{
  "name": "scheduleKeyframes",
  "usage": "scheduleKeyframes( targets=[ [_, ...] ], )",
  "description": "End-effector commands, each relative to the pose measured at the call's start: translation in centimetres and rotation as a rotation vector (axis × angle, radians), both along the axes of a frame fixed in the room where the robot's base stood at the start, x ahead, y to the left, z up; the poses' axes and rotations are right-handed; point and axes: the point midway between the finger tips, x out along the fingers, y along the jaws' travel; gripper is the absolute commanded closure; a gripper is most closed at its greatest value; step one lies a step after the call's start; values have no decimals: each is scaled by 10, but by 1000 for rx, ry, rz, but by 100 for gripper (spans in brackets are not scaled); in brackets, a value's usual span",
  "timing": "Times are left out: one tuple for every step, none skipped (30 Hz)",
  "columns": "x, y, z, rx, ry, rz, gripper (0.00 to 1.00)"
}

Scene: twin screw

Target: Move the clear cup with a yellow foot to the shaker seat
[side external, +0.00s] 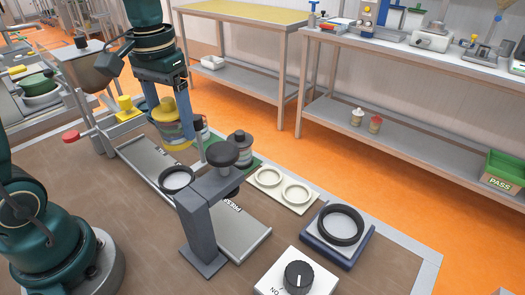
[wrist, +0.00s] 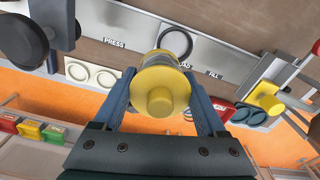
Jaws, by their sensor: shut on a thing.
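The fingers are shut on the cup's sides. A blue-based unit with a black ring (side external: 341,226) stands at the right front of the bench and looks like the shaker seat. It is empty and well apart from the cup. I cannot make it out in the wrist view.
A grey press post (side external: 200,222) with a dark knob stands over the rail (side external: 245,243). A ring (side external: 177,179) lies on the rail. A dark-topped cup (side external: 241,148) and a cream two-ring tray (side external: 283,190) are behind. A dial box (side external: 297,278) is in front.

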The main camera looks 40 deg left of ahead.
Motion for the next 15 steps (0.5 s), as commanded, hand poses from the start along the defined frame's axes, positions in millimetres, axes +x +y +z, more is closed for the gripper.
scheduleKeyframes(
  targets=[
    [-6, 13, -6, -2, 2, 86, 83],
    [-9, 20, -10, -2, 2, 136, 83],
    [-14, 30, -15, -3, 2, 205, 83],
    [-18, 38, -18, -3, 2, 257, 83],
    [-23, 45, -21, -4, 2, 309, 83],
    [-29, 54, -26, -6, 3, 379, 83],
    [-35, 61, -29, -6, 3, 429, 83],
    [-41, 67, -32, -8, 5, 481, 83],
    [-48, 75, -36, -8, 6, 546, 83],
    [-54, 81, -39, -10, 9, 594, 83],
    [-60, 86, -41, -11, 10, 639, 83],
    [-68, 92, -44, -13, 13, 693, 83],
    [-73, 96, -46, -14, 14, 732, 83],
    [-78, 99, -48, -15, 16, 767, 83],
    [-85, 103, -50, -17, 20, 808, 83]
  ],
)
